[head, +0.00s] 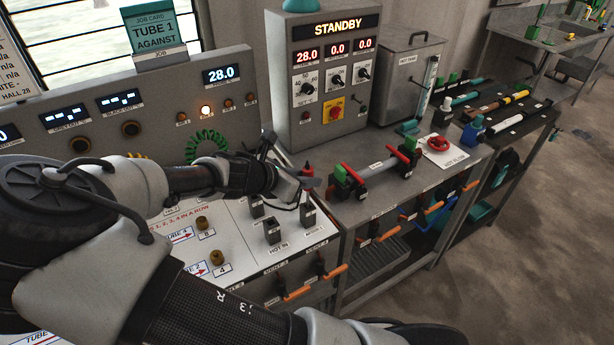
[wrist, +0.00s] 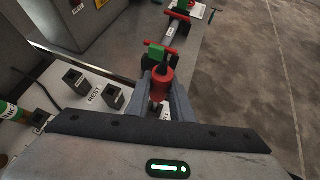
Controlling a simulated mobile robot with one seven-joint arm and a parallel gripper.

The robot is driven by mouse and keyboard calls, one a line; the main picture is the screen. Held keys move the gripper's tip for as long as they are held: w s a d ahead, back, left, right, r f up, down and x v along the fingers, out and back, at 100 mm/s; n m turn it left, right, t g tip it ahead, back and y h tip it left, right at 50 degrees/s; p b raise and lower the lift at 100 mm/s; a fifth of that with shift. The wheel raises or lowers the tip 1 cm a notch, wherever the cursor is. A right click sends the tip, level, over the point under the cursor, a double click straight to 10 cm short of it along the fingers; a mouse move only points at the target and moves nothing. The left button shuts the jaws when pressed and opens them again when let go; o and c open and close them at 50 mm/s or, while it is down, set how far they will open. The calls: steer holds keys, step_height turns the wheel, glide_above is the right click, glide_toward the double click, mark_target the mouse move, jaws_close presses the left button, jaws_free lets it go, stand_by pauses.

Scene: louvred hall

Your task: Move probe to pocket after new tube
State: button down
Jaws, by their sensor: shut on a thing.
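My gripper (head: 309,184) is shut on the red probe (head: 308,170), which stands upright between its fingers. Another black pocket (head: 272,231), by the label HOT IN, stands to the left. A grey tube (head: 375,166) lies between green clamps with red handles, right of my gripper.
The wrist view shows black blocks (wrist: 113,97) beside a REST label. The STANDBY cabinet (head: 325,85) rises behind. Orange-handled valves (head: 292,293) line the front edge. Open floor is at right.

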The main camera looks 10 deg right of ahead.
mark_target(307, 191)
steer(key=shift+f+b, duration=1.1)
steer(key=shift+f, duration=1.2)
steer(key=shift+r, duration=0.1)
steer(key=c, duration=1.5)
jaws_free()
steer(key=shift+r, duration=0.1)
steer(key=a+r+p, duration=0.1)
steer(key=r+p, duration=0.1)
steer(key=s+r+p, duration=0.1)
steer(key=r+p, duration=0.1)
steer(key=a+r+p, duration=0.1)
steer(key=r+p, duration=0.1)
steer(key=shift+s+a, duration=0.35)
steer(key=shift+s, duration=0.05)
